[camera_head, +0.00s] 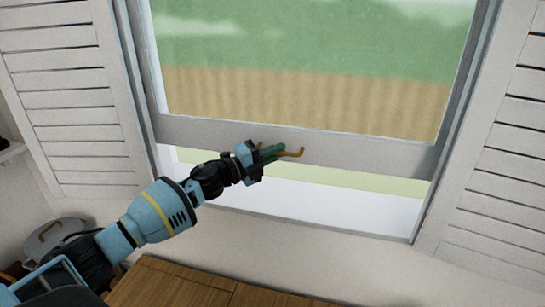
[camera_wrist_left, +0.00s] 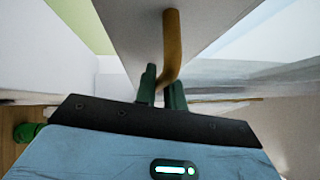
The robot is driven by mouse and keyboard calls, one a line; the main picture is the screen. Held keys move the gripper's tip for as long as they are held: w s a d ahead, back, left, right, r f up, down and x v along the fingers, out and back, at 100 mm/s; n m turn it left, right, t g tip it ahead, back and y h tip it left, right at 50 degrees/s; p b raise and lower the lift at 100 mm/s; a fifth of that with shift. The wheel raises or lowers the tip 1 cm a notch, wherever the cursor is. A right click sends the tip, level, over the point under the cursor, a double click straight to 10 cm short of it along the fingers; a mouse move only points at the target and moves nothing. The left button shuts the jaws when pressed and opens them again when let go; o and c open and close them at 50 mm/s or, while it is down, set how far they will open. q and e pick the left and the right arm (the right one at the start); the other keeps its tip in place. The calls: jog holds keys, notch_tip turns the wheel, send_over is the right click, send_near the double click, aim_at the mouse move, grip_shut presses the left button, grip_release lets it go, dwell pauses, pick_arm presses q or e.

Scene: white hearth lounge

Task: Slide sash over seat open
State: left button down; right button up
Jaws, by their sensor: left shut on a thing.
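The window sash (camera_head: 385,156) has a pale grey bottom rail, and its glass shows a green and tan view outside. The rail stands above the white sill (camera_head: 330,205), with an open gap between them. A brass-coloured handle (camera_head: 293,154) sits on the rail; it also shows in the left wrist view (camera_wrist_left: 171,40). My left gripper (camera_head: 271,153) is at the rail, its green fingers (camera_wrist_left: 162,90) shut on the handle. Part of the handle is hidden by the fingers. The wooden seat (camera_head: 180,287) lies below the window. My right gripper is not in view.
White louvred shutters flank the window on the left (camera_head: 70,95) and right (camera_head: 505,150). A grey lidded pot (camera_head: 55,237) stands at lower left, close to my left arm. The visible seat top is clear.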

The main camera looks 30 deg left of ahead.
pick_arm(q)
jog(key=shift+r, duration=0.25)
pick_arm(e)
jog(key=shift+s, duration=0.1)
pick_arm(q)
jog(key=shift+f, duration=0.1)
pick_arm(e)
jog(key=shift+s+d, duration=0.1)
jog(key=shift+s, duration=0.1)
pick_arm(q)
jog(key=c, duration=1.5)
grip_release()
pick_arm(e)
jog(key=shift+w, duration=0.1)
pick_arm(q)
jog(key=shift+s+f, duration=0.1)
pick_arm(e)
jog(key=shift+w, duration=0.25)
pick_arm(q)
jog(key=b+v, duration=0.1)
jog(key=v, duration=0.6)
jog(key=shift+s+a, duration=0.25)
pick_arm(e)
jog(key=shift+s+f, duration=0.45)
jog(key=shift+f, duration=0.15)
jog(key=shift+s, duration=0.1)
